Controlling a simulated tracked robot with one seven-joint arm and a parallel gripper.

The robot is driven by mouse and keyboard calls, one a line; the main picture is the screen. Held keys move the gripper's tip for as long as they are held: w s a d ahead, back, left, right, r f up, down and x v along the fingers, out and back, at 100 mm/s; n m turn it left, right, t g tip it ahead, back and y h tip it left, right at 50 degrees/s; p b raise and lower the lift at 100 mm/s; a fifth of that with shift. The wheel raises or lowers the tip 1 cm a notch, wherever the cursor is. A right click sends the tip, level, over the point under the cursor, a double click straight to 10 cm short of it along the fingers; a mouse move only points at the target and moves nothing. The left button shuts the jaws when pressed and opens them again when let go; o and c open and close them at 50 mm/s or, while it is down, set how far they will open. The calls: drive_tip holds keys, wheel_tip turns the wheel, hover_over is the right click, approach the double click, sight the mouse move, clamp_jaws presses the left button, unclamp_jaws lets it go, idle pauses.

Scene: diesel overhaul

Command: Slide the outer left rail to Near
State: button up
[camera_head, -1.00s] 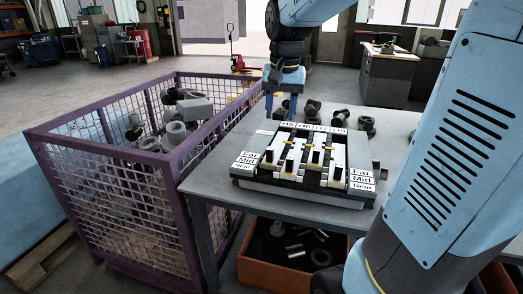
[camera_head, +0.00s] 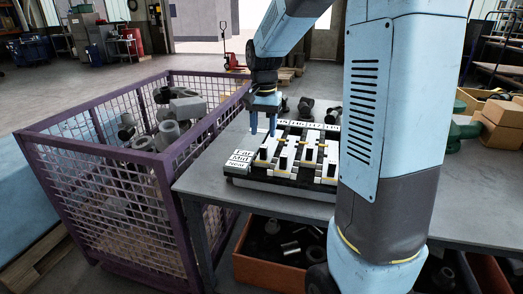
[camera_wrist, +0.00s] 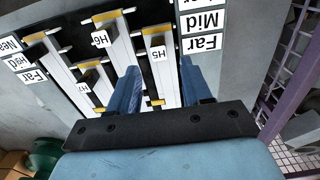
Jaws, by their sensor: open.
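The rail board (camera_head: 290,180) lies on the grey table, with several pale rails carrying upright dark handles. Far, Mid and Near plates (camera_head: 240,160) stand at its left. The outer left rail is nearest these plates. Its dark handle (camera_head: 263,152) carries the H5 label (camera_wrist: 156,54) in the wrist view. I cannot tell its exact stop. My gripper (camera_head: 263,128) points down over the far left of the board. Its blue fingers (camera_wrist: 159,85) are apart and empty, with part of the H5 rail showing between them. The handle appears beyond the fingertips, apart from them.
The H6 handle (camera_wrist: 100,39) stands beside H5. A purple mesh crate (camera_head: 110,150) full of parts adjoins the table's left edge. Dark parts (camera_head: 306,108) stand behind the board. An orange bin (camera_head: 265,265) is under the table.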

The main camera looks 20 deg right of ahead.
sight(263, 145)
wheel_tip(263, 145, down, 8)
drive_tip(key=shift+r, duration=0.1)
idle(0.4)
clamp_jaws()
idle(0.3)
